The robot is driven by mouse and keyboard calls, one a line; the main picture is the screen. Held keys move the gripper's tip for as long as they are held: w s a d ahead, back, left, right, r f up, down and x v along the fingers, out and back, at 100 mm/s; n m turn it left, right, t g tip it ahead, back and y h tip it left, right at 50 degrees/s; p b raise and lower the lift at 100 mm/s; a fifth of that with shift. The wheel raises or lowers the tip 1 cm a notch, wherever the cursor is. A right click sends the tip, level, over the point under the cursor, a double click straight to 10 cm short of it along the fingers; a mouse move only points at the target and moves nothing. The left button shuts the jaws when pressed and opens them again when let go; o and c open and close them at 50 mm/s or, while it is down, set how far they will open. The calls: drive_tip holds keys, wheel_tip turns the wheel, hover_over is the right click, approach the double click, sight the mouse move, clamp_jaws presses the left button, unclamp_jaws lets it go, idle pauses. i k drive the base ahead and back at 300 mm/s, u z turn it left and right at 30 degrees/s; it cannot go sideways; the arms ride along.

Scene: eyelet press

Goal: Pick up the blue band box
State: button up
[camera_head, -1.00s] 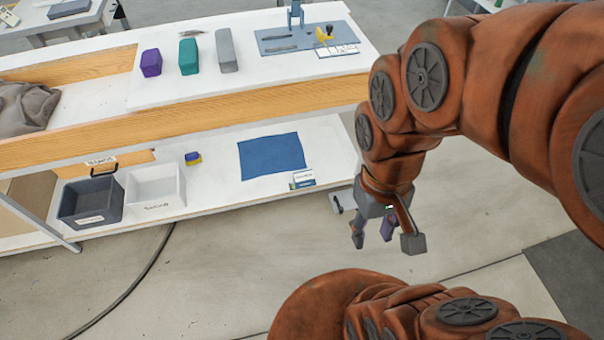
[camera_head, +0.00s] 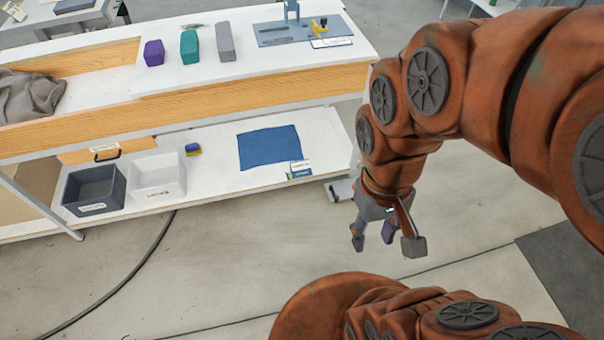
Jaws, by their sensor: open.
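A small box with blue and yellow faces (camera_head: 193,149) sits on the lower white shelf, behind and right of the white bin. A flat white piece with a blue and green edge (camera_head: 300,169) lies at the front right corner of the blue cloth. Both are small, and I cannot tell for certain which is the blue band box. My gripper (camera_head: 387,241) hangs open and empty over the floor, right of the shelf and well apart from both. One of its fingers looks purple.
A grey bin (camera_head: 94,190) and a white bin (camera_head: 157,175) stand on the lower shelf beside a blue cloth (camera_head: 268,147). The upper worktop holds purple (camera_head: 153,53), teal (camera_head: 189,49) and grey (camera_head: 225,41) blocks. A dark cable (camera_head: 143,268) crosses otherwise clear floor.

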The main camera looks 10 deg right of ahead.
sight(299, 169)
drive_tip(key=k, duration=1)
drive_tip(key=u, duration=0.75)
drive_tip(key=i, duration=0.6)
drive_tip(key=u, duration=0.75)
drive_tip(key=i, duration=0.8)
drive_tip(key=z, duration=0.45)
drive_tip(key=i, duration=0.65)
drive_tip(key=z, duration=0.55)
